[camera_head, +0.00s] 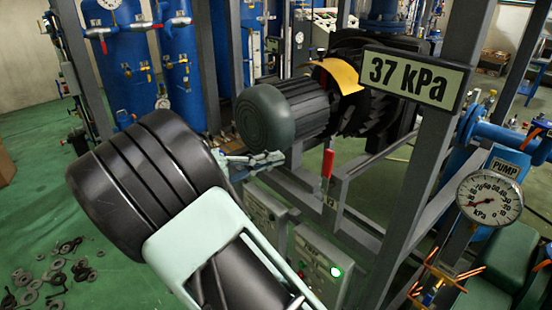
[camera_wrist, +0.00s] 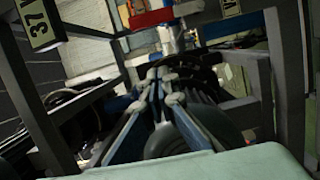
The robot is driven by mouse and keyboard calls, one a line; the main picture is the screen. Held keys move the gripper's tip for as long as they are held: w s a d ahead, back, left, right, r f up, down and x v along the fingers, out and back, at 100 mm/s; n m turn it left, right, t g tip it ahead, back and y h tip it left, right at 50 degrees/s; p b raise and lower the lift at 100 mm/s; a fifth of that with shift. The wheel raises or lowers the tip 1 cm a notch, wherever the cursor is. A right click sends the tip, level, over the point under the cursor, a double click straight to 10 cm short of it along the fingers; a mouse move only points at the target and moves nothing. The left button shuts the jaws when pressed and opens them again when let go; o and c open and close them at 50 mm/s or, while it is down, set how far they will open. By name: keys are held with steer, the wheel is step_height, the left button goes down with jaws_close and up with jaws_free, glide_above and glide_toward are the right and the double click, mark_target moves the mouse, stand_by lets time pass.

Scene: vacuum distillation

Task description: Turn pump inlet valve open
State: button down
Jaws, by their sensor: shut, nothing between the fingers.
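My gripper (camera_head: 262,158) reaches up and right from my dark arm, in front of the grey motor (camera_head: 285,112). Its fingers are together and empty; they also show in the wrist view (camera_wrist: 158,74). A red lever handle (camera_head: 328,163) stands upright by the grey frame, to the right of my gripper and apart from it. In the wrist view a red bar (camera_wrist: 152,18) lies across the top, beyond the fingertips. I cannot tell which handle is the pump inlet valve. A PUMP label (camera_head: 505,166) sits above a round kPa gauge (camera_head: 489,198) at the right.
A "37 kPa" sign (camera_head: 417,78) hangs on a grey steel post (camera_head: 440,150). A control box with a lit green button (camera_head: 335,272) stands below my gripper. Blue tanks (camera_head: 120,60) stand at the back left. Loose metal rings (camera_head: 35,284) lie on the green floor.

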mark_target(327, 172)
steer(key=d+p, duration=0.2)
steer(key=d, duration=0.6)
steer(key=shift+s+d+p, duration=0.3)
steer(key=shift+s+d, duration=0.05)
steer(key=shift+d, duration=0.05)
steer(key=shift+f+b, duration=0.2)
steer(key=shift+b, duration=0.1)
steer(key=shift+d, duration=0.1)
